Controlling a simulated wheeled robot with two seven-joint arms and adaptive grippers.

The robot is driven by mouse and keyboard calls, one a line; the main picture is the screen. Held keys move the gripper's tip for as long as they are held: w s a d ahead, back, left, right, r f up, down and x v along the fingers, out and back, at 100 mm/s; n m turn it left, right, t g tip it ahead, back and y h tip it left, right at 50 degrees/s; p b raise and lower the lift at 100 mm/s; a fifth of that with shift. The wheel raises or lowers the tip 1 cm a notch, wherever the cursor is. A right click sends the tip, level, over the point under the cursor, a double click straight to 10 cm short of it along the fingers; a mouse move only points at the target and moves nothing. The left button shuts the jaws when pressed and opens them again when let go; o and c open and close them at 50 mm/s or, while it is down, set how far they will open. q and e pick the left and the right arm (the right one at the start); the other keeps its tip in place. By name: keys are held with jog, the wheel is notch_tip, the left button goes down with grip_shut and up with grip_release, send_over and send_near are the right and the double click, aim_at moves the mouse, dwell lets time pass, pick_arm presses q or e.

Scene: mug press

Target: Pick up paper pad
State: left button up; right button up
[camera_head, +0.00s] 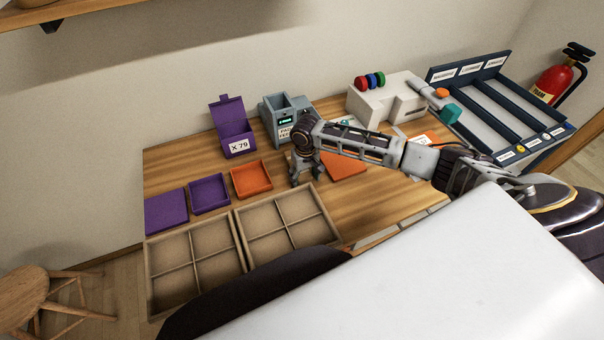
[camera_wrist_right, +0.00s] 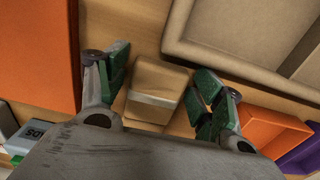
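A small tan block with a pale band, which looks like the paper pad (camera_wrist_right: 157,88), is on the wooden table between the fingers in the right wrist view. In the head view my gripper mostly hides it. My right gripper (camera_head: 306,178) points down at the table, between the orange tray and the orange flat piece. Its green-padded fingers (camera_wrist_right: 160,92) are open, one on each side of the block, with a narrow gap on the left. I cannot tell whether the right finger touches it. My left gripper is not in view.
An orange tray (camera_head: 252,179) and purple tray (camera_head: 210,194) lie left of my right gripper. An orange flat piece (camera_head: 346,164) lies right. Divided beige trays (camera_head: 241,244) are in front. A grey box (camera_head: 275,106) and white press (camera_head: 366,107) stand behind.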

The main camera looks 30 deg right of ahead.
aim_at(305, 177)
jog(key=c, duration=0.4)
jog(key=shift+r, duration=0.15)
jog(key=shift+r, duration=4.9)
